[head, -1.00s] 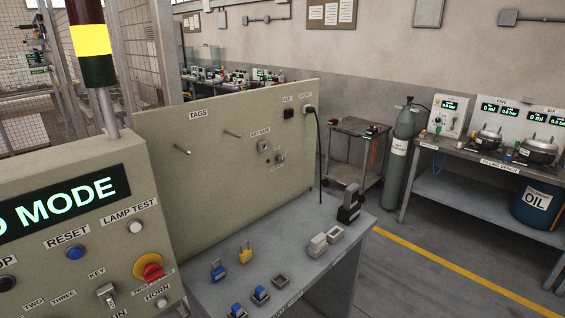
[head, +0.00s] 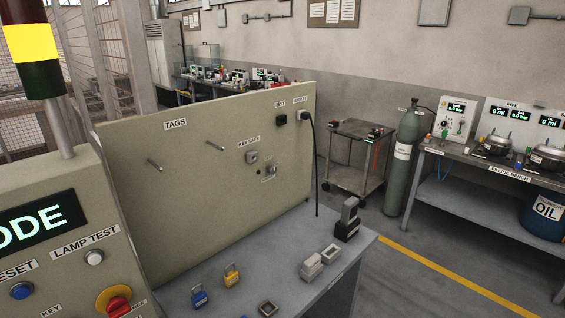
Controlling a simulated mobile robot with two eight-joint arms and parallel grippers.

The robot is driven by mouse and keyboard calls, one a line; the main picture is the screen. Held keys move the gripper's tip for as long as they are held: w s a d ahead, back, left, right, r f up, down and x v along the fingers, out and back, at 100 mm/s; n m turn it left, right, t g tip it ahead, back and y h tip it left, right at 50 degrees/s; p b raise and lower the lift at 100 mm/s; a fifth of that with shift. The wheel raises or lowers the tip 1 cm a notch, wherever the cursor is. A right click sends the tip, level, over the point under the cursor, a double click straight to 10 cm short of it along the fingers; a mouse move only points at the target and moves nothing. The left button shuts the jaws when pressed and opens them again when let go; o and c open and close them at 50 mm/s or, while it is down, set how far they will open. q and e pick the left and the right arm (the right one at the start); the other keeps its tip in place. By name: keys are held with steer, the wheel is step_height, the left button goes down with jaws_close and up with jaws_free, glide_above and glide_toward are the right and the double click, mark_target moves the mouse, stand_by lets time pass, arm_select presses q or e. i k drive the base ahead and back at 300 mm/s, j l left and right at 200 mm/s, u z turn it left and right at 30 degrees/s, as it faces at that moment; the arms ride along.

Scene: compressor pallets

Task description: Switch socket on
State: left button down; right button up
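The socket (head: 302,117) is on the upper right of the beige board (head: 200,190), under a small label that appears to read SOCKET. A black cable hangs from it down to the table. Its switch is too small to make out, so I cannot tell whether it is on. Neither of my grippers is in the head view.
A grey table (head: 250,265) below the board holds padlocks (head: 231,275), small grey boxes (head: 312,266) and a black-and-grey device (head: 348,220). A control panel (head: 60,250) stands close at left. A cart (head: 350,180) and gas cylinder (head: 405,165) stand behind. Floor at right is clear.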

mark_target(273, 170)
steer(key=i+l+u, duration=0.55)
steer(key=i+l, duration=0.2)
